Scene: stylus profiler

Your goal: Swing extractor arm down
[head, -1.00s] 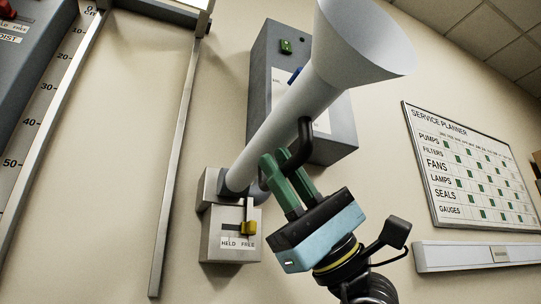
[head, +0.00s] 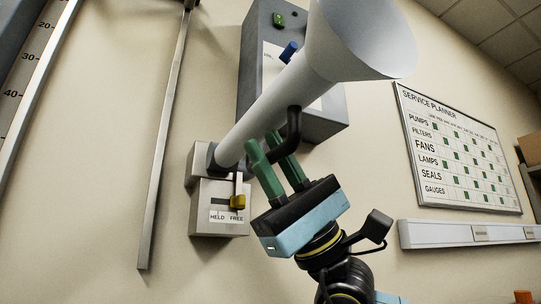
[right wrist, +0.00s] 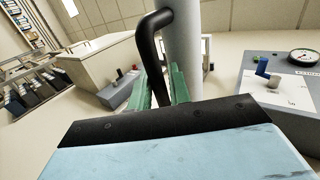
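The extractor arm is a pale grey tube (head: 262,116) with a wide funnel hood (head: 362,38); it slants up to the right from its wall pivot. A black curved handle (head: 294,125) sits on its underside. My right gripper (head: 268,143) has its green fingers on either side of the handle and appears closed on it. In the right wrist view the handle (right wrist: 150,52) runs down between the fingers (right wrist: 164,82), beside the tube (right wrist: 184,40). My left gripper is not in view.
A grey control box (head: 262,60) with a green switch and blue knob is on the wall behind the tube. A metal rail (head: 165,140) runs down at left. A planner board (head: 460,150) and a ledge (head: 440,233) are at right.

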